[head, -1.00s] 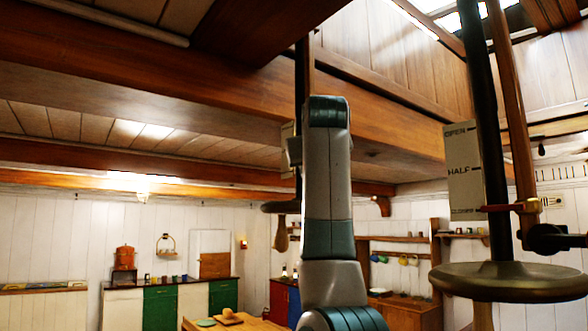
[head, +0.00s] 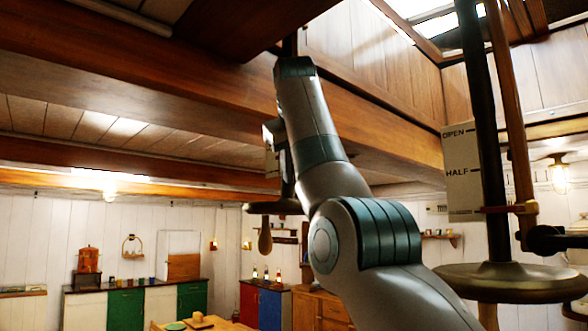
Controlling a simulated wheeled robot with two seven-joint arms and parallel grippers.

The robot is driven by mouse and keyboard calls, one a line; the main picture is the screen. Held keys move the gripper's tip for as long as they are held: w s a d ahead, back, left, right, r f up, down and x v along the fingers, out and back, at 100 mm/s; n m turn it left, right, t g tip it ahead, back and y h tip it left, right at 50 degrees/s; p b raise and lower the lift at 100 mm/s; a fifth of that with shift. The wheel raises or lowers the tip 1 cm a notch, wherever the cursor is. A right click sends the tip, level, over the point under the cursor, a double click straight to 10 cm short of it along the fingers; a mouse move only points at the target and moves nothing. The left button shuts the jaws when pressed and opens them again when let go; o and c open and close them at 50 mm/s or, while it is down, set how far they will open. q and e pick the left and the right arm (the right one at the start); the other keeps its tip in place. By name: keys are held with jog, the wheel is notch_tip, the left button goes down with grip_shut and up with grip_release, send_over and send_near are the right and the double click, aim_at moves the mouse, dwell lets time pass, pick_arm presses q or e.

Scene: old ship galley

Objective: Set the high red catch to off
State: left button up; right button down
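I cannot clearly make out a red catch that I can name with certainty. Two small wall fittings with orange-red parts show on the far white wall, one on the left (head: 213,245) and one on the right (head: 246,245); both are too small to read a position. A grey and teal arm of mine rises from the lower right to the ceiling beam in the middle. Its gripper is not seen; it may be hidden behind the arm. No gripper shows on the left.
A dark post with a handwheel (head: 510,283) and a plate marked OPEN and HALF (head: 461,175) stands close on the right. A second handwheel (head: 268,208) hangs behind my arm. Wooden beams (head: 180,105) cross overhead. Cabinets (head: 125,305) and a table stand far back.

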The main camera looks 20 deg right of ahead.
dwell(0.4)
jog(key=c, duration=1.4)
grip_release()
jog(key=shift+w, duration=0.1)
jog(key=shift+v, duration=0.75)
jog(key=v, duration=1.6)
jog(key=shift+d, duration=0.1)
jog(key=shift+f, duration=0.1)
